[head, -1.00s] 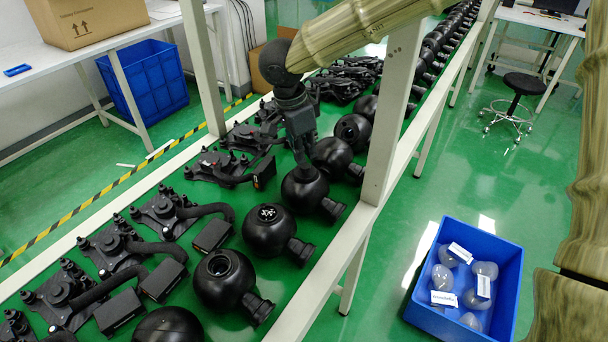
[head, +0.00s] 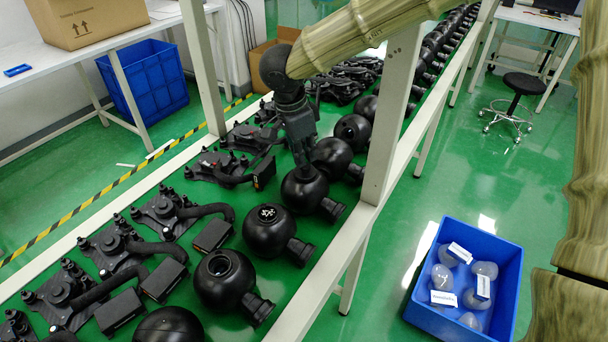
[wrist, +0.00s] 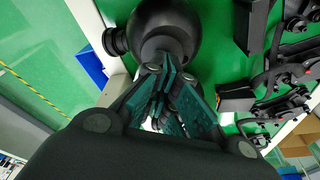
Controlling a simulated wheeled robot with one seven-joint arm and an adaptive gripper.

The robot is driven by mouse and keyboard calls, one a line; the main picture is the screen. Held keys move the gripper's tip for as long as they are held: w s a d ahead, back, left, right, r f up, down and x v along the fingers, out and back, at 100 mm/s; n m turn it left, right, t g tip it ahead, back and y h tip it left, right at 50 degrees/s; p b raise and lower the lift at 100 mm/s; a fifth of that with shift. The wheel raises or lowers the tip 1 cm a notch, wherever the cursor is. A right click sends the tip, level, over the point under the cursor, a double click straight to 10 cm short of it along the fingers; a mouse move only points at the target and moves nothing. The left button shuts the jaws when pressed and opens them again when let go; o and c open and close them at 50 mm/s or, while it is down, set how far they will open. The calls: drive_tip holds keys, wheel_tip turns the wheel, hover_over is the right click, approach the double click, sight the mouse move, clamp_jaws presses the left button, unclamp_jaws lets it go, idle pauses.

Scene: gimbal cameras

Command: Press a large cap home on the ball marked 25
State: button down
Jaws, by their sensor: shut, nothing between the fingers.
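My gripper (head: 303,167) points down with its fingers shut and empty, the tips at the top of a black ball (head: 304,192). In the wrist view the tips (wrist: 160,76) meet or nearly meet a dark round top on this ball (wrist: 168,20); I cannot tell whether they touch, or whether that top is a seated cap. The nearer ball (head: 268,238) has a white mark on its top. The ball nearer still (head: 222,283) shows an open round socket. I cannot read a 25 on any ball. No loose large cap is clear.
Balls with side necks and black bracket assemblies (head: 165,212) line the green bench. White posts (head: 392,120) rise from the bench's edge close to my arm. A blue bin (head: 418,290) with pale bulbs and labels stands on the floor at right. A stool (head: 522,84) is behind.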

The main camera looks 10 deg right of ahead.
drive_tip(key=shift+f, duration=0.6)
idle(0.4)
drive_tip(key=shift+r+p, duration=0.2)
drive_tip(key=shift+p, duration=0.1)
drive_tip(key=shift+r+p, duration=3.35)
drive_tip(key=shift+p, duration=1.1)
